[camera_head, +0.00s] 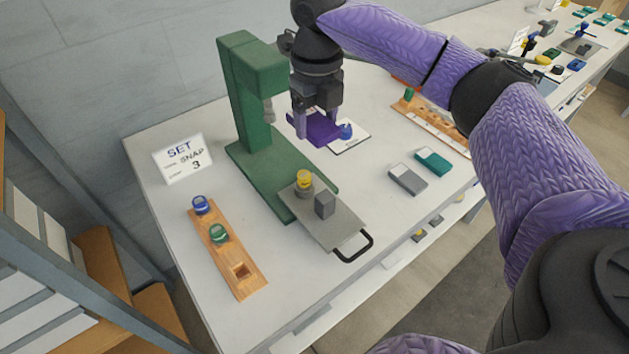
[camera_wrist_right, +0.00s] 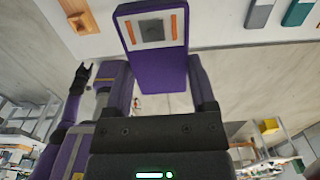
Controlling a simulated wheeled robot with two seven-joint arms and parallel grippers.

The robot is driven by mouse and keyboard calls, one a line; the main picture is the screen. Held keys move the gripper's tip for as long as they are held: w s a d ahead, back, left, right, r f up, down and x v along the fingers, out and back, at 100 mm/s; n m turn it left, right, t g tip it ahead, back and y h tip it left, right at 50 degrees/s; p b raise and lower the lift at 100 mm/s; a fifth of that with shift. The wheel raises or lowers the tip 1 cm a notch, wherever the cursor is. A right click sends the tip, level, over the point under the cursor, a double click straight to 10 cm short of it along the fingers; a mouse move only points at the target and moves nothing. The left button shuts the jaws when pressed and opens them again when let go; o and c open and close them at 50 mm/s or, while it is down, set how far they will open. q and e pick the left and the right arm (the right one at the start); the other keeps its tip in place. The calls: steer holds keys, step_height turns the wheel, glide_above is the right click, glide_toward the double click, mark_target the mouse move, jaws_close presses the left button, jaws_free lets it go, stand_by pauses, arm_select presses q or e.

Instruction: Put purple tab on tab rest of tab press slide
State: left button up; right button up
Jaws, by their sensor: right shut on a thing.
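My right gripper (camera_head: 317,120) is shut on the purple tab (camera_head: 319,130) and holds it in the air beside the green press. In the right wrist view the tab (camera_wrist_right: 160,70) sits between the fingers, with a pale square patch and orange bars on its outer end. The tab press slide (camera_head: 335,228) is a grey plate with a black handle, pulled out at the front of the press. A yellow snap piece (camera_head: 304,178) on a post and a grey block (camera_head: 325,205), which looks like the tab rest, stand on it. The tab is behind and above them.
The green press (camera_head: 252,100) stands left of my gripper. A wooden rack (camera_head: 236,262) holds a blue and a green piece. A grey tab (camera_head: 407,178) and a teal tab (camera_head: 432,162) lie to the right. A sign (camera_head: 184,158) stands at left.

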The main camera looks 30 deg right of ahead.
arm_select(q)
step_height(320, 180, down, 4)
steer(key=b, duration=0.3)
steer(key=shift+s+a+r, duration=0.1)
steer(key=shift+s+a, duration=0.05)
arm_select(e)
step_height(320, 180, down, 14)
steer(key=shift+f, duration=0.1)
steer(key=o, duration=1.1)
steer(key=shift+o, duration=0.2)
step_height(320, 180, up, 12)
steer(key=p, duration=0.3)
arm_select(q)
step_height(320, 180, up, 3)
steer(key=shift+r, duration=0.15)
